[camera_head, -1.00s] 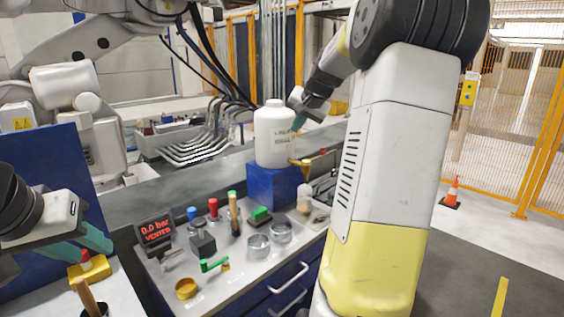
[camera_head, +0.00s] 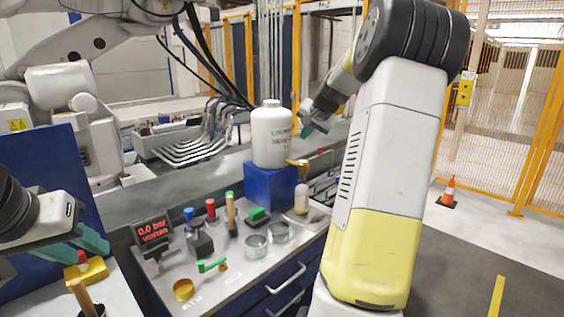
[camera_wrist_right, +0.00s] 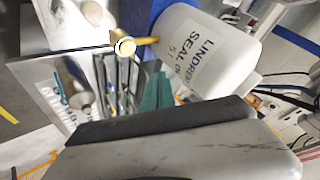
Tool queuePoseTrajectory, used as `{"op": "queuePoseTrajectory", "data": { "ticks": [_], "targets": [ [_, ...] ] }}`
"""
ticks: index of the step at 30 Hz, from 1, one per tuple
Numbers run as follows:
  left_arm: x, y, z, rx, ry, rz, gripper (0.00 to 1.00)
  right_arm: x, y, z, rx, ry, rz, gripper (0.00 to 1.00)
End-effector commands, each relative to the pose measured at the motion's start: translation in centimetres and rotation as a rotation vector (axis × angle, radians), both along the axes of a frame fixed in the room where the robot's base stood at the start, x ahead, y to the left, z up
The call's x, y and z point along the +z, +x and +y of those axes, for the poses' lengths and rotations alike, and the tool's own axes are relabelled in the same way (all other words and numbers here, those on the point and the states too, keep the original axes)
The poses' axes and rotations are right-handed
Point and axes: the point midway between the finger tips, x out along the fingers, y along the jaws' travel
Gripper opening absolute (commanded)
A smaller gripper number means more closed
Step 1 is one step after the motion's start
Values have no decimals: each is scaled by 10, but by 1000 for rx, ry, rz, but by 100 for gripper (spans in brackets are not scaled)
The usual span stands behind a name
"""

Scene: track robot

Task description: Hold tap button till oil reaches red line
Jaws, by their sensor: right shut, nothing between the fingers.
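A white oil bottle (camera_head: 271,136) with printed lettering stands on a blue block (camera_head: 270,186). A brass tap (camera_head: 297,163) sticks out at its lower right; it also shows in the right wrist view (camera_wrist_right: 124,46), its round end facing the camera. A small pale vessel (camera_head: 301,198) stands below the tap. I cannot make out a red line or an oil level. My right gripper (camera_head: 307,130) is shut and empty, right of the bottle and above the tap, apart from both. Its teal fingers (camera_wrist_right: 156,91) lie together in the wrist view. My left gripper (camera_head: 96,250) is open and empty at far left.
The bench holds a red pressure display (camera_head: 154,231), several colored knobs, a green-handled valve (camera_head: 212,265) and two round metal cups (camera_head: 256,245). A yellow block with a red button (camera_head: 84,269) sits below my left gripper. Dark hoses hang behind the bottle.

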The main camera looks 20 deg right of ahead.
Motion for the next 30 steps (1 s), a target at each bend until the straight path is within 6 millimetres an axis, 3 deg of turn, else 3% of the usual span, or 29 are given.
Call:
{"op": "queuePoseTrajectory", "data": {
  "ticks": [6,12,30],
  "targets": [
    [0,0,0,0,0,0,36,-33,-1,-1,-1,2,3,0],
    [0,0,0,0,0,0,36,-52,0,0,-1,2,1,0],
    [0,0,0,0,0,0,36,-60,0,0,0,0,0,0]
  ]
}}
